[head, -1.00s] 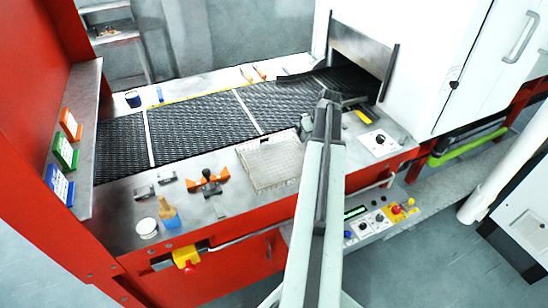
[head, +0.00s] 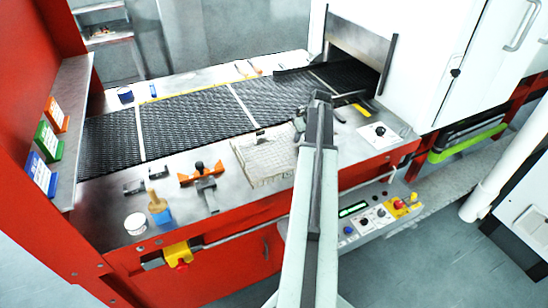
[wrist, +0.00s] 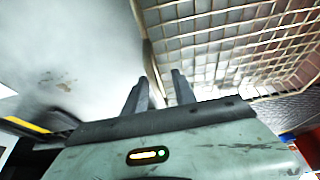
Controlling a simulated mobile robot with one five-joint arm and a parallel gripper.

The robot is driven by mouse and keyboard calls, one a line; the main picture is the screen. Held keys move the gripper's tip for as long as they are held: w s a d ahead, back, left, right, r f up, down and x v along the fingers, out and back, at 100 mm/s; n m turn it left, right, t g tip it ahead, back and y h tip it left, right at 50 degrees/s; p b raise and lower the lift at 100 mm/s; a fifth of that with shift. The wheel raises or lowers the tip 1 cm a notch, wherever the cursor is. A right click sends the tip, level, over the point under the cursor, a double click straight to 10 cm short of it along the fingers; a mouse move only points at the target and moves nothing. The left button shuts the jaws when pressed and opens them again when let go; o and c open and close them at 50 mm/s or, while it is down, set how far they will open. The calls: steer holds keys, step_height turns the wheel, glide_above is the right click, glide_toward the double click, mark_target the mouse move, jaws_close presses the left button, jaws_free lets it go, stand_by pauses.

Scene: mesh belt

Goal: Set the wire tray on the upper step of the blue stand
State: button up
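The wire tray (head: 247,163), a shallow pale mesh basket, is on the metal ledge in front of the belt in the head view. In the wrist view its mesh (wrist: 215,35) fills the upper right. My gripper (wrist: 158,76) is at the tray's right end; in the head view my arm partly hides it. Its two dark fingers stand apart, with the tray's rim running down between them, closer to the left finger. A gap shows, so I see no firm hold. I cannot make out a blue stand with steps in either view.
An orange clamp (head: 187,179), a blue-and-tan brush (head: 160,212) and a white tub (head: 135,224) stand left of the tray. The black mesh belt (head: 190,118) runs behind it. Coloured cards line the left shelf (head: 75,110).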

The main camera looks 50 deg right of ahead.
jaws_close()
stand_by(1.3)
